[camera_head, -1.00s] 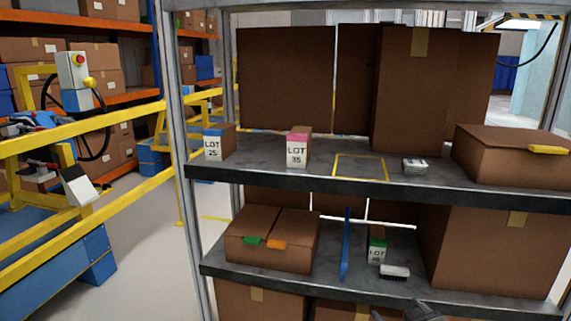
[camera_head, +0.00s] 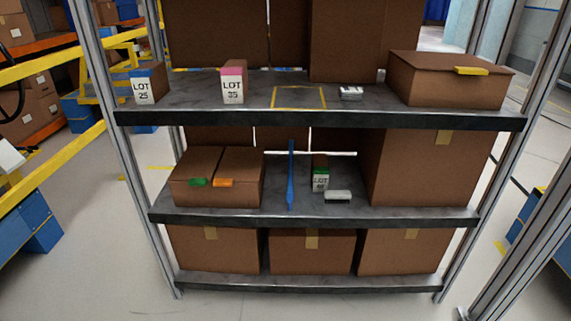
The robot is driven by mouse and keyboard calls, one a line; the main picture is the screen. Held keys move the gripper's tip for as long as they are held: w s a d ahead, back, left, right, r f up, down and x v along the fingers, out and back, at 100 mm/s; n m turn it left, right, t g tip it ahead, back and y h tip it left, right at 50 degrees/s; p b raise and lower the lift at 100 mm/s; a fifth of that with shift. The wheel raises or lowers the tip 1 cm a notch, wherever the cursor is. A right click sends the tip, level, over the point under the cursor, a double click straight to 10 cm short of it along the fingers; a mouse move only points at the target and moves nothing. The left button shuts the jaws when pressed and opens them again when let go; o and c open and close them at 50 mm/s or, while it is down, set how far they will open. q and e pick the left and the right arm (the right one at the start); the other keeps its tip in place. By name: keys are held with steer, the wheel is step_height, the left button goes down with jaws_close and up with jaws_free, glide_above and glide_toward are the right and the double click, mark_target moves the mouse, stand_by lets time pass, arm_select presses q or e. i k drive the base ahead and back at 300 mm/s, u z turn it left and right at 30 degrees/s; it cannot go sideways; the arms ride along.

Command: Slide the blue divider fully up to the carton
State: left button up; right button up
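The blue divider (camera_head: 291,178) stands upright on the middle shelf (camera_head: 390,216), seen nearly edge-on. To its left is a brown carton (camera_head: 217,180) with a green tab and an orange tab on its front, with a gap of bare shelf between them. To its right stands a small carton with a green band and a LOT label (camera_head: 321,178), also apart from the divider. A large brown carton (camera_head: 425,168) fills the right end of this shelf. Neither of my grippers shows in this view.
A small white-topped block (camera_head: 338,195) lies before the small carton. The upper shelf (camera_head: 190,99) holds LOT boxes, a yellow outlined square (camera_head: 298,98) and a lidded box (camera_head: 450,82). Metal posts (camera_head: 112,130) bound the rack. Floor in front is clear.

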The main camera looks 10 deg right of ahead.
mark_target(290, 191)
steer(key=z, duration=0.05)
steer(key=k, duration=0.5)
steer(key=u, duration=0.65)
steer(key=i, duration=1.6)
steer(key=z, duration=0.6)
